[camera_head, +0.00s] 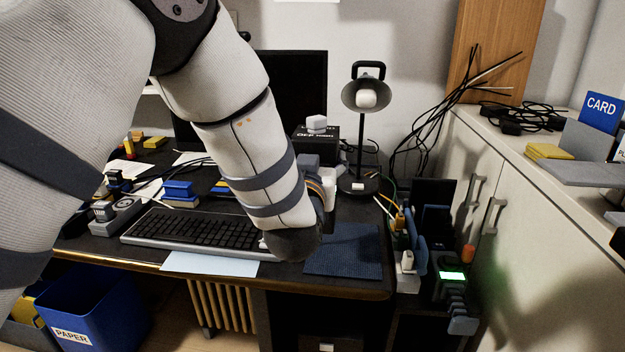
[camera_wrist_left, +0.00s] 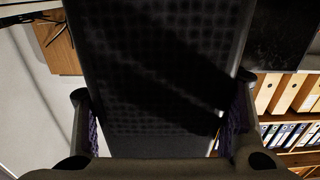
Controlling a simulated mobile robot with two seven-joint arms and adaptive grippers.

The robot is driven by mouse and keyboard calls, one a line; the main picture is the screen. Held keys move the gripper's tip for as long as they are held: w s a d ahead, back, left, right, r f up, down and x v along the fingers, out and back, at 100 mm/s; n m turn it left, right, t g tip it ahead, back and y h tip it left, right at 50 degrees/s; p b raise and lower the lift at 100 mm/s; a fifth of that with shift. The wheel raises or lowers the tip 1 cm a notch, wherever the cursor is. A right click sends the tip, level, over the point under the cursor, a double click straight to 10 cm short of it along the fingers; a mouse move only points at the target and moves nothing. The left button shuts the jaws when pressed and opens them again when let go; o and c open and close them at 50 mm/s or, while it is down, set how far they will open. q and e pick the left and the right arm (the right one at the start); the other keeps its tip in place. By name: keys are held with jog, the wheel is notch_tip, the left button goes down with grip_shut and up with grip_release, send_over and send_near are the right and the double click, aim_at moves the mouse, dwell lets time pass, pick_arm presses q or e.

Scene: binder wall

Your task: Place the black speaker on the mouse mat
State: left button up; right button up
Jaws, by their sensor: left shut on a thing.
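The black speaker (camera_wrist_left: 155,60) fills the middle of the left wrist view, with its dotted grille face toward the camera. My left gripper (camera_wrist_left: 163,125) is shut on it, one finger against each side. In the head view my left arm reaches down over the desk, and its forearm hides the gripper; I cannot make out the speaker there. The dark blue mouse mat (camera_head: 345,252) lies at the front right of the desk, partly covered at its left by my arm. The visible part of the mat is bare. My right gripper is not in view.
A keyboard (camera_head: 190,230) and a pale sheet (camera_head: 208,264) lie left of the mat. A desk lamp (camera_head: 358,185) stands behind it, near a black box (camera_head: 318,146). A white cabinet (camera_head: 530,230) stands at the right. A blue paper bin (camera_head: 95,305) is on the floor.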

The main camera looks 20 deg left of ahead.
pick_arm(q)
jog(key=w+d+f+b, duration=0.2)
jog(key=w+d+f, duration=0.2)
jog(key=w+f, duration=0.3)
jog(key=shift+w+f, duration=0.25)
jog(key=shift+w, duration=0.2)
notch_tip(320, 180, down, 3)
jog(key=shift+w+f+b, duration=0.1)
jog(key=shift+b, duration=0.25)
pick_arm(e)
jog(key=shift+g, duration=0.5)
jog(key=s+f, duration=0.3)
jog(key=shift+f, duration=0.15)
pick_arm(q)
jog(key=o, duration=1.5)
jog(key=shift+f, duration=0.2)
jog(key=o, duration=0.5)
jog(key=shift+c, duration=0.2)
jog(key=shift+r, duration=0.1)
